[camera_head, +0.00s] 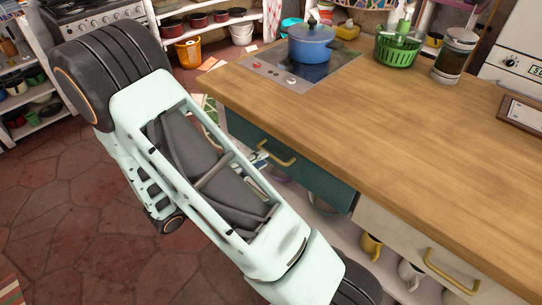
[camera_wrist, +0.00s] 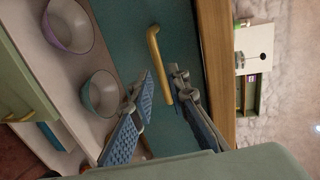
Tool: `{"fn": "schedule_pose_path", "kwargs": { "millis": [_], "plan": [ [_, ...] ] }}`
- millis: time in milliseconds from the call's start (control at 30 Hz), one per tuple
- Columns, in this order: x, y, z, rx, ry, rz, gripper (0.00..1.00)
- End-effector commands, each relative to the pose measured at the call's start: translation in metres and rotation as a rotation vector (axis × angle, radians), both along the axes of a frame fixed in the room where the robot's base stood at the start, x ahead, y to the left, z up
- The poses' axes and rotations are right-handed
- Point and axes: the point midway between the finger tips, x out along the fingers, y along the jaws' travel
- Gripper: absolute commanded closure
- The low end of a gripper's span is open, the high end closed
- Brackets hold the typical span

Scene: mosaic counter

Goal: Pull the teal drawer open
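The teal drawer (camera_head: 325,188) sits under the wooden counter's front edge, and its front looks flush with the cabinet. Its brass bar handle (camera_head: 277,156) shows just past my arm. In the wrist view, the teal front (camera_wrist: 125,35) fills the middle and the brass handle (camera_wrist: 154,45) stands out from it. My gripper (camera_wrist: 163,82) is open, with one blue-padded finger on each side of the handle's lower end. The fingers look apart from the handle; their exact depth is hard to tell. In the head view, my arm hides most of the gripper.
The wooden counter (camera_head: 400,125) holds a blue pot (camera_head: 309,45), a green basket (camera_head: 397,50) and a glass jar (camera_head: 455,58). A cream drawer with a brass handle (camera_head: 452,272) is to the right. Bowls (camera_wrist: 98,92) and mugs (camera_head: 371,246) stand on the open shelf below.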

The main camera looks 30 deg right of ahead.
Motion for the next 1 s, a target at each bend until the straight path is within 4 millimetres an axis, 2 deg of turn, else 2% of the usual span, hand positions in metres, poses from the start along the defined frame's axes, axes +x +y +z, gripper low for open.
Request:
{"fn": "schedule_pose_path", "kwargs": {
  "millis": [33, 133, 333, 667, 800, 1000],
  "plan": [
    [0.003, -0.01, -0.003, -0.002, -0.001, -0.005, 0.85],
    [0.008, -0.025, -0.007, 0.0, 0.0, -0.004, 0.85],
    [0.015, -0.043, -0.01, 0.001, -0.001, -0.002, 0.85],
    [0.017, -0.046, -0.01, 0.002, -0.001, 0.0, 0.85],
    [0.017, -0.046, -0.01, 0.002, -0.001, -0.001, 0.99],
    [0.017, -0.046, -0.01, 0.002, -0.001, 0.0, 1.0]
  ]
}}
